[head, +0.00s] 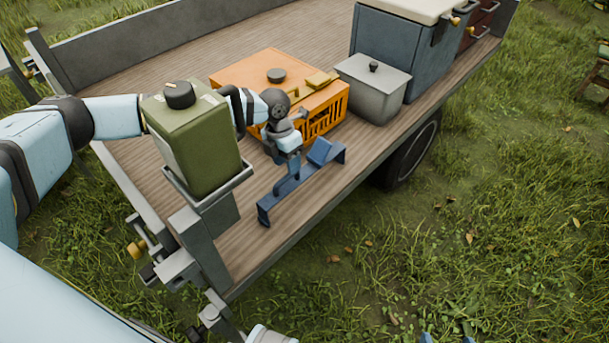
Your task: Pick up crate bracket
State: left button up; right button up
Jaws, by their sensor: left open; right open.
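The crate bracket (308,182) is a long dark blue piece with upturned ends, lying on the wooden truck bed near its right edge. A raised blue tab shows near its far end. My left arm comes in from the left and passes behind a green can. My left gripper (287,175) is open, pointing down at the middle of the bracket and hiding part of it. I cannot tell whether its fingers touch the bracket. My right gripper (447,338) is open at the bottom edge, with only its blue fingertips in view, over the grass and apart from the bracket.
The green can (205,145) stands in a holder at the bed's near corner. An orange crate (240,72) sits just behind the bracket. A grey lidded bin (373,92) and a blue-grey cooler (400,45) stand farther back. The bed's left side is clear.

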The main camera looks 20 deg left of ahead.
aim_at(286, 185)
pick_arm(q)
jog(key=shift+s+d+f+b, duration=0.1)
jog(key=shift+d+f+b, duration=0.1)
jog(key=shift+f, duration=1.15)
jog(key=shift+s+d+f+b, duration=0.1)
jog(key=shift+d+f, duration=0.1)
jog(key=shift+f, duration=1.15)
grip_shut()
